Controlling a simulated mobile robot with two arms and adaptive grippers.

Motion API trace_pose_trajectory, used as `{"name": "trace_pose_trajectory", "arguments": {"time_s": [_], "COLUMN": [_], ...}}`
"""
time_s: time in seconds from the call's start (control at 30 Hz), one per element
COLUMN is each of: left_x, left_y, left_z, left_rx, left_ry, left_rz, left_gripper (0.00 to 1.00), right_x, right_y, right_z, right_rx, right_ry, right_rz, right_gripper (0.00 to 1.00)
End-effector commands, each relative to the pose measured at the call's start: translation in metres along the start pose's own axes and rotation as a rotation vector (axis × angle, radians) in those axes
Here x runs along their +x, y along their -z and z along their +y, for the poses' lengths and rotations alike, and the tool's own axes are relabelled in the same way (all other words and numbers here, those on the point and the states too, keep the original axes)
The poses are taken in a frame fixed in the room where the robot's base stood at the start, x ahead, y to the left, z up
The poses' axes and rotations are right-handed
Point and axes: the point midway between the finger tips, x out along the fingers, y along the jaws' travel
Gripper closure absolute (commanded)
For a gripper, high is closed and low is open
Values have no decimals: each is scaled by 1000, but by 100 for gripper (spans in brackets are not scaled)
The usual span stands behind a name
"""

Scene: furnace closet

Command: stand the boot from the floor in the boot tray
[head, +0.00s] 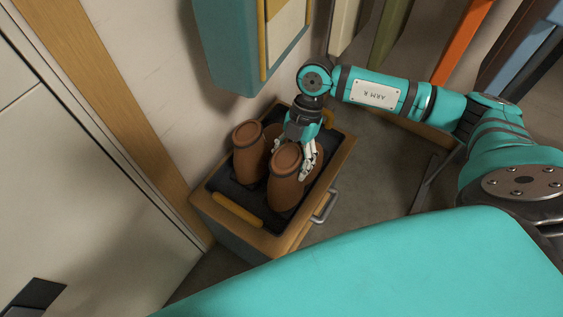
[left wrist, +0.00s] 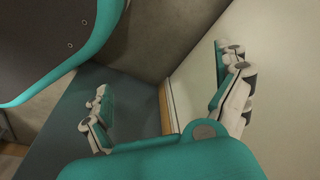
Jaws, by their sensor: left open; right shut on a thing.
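Two brown boots are at the dark boot tray (head: 218,185), which lies on a low wooden cabinet. The left boot (head: 248,160) stands upright in the tray. The right boot (head: 284,192) is also upright, beside it and over the tray; whether its sole touches the tray cannot be told. My right gripper (head: 309,165) is shut on this right boot at its upper right side, and its fingers hide part of it. My left gripper (left wrist: 163,75) shows in the left wrist view, open with nothing between its fingers.
The cabinet has a metal handle (head: 324,207) on its right side. A teal box (head: 229,50) hangs on the wall above the tray. A pale door (head: 75,190) is at the left. Upright coloured boards, one orange (head: 462,40), stand at the back right. Floor between is bare.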

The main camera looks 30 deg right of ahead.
Motion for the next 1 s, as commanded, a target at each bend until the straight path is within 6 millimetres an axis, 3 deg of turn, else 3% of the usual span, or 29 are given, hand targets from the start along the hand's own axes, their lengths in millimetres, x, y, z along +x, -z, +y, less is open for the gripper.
{"name": "trace_pose_trajectory", "arguments": {"time_s": [0.1,0.2,0.33,0.5,0.77,0.8,1.0], "left_x": [-4,-6,-6,-21,-24,-23,-23], "left_y": [4,5,6,17,19,19,19], "left_z": [0,-1,-1,-1,-2,-2,-2], "left_rx": [-1,-1,-1,-3,-3,-3,-3], "left_ry": [1,1,1,2,2,2,2], "left_rz": [4,5,1,15,16,16,16], "left_gripper": [0,0,0,0,0,0,0], "right_x": [1,1,12,32,34,35,35], "right_y": [0,-1,-5,-13,-15,-15,-15], "right_z": [21,28,29,29,29,28,28], "right_rx": [-2,-2,0,-1,-2,-1,-1], "right_ry": [-2,-1,2,2,0,2,2], "right_rz": [1,0,0,1,0,-1,0], "right_gripper": [95,95,95,95,95,33,12]}}
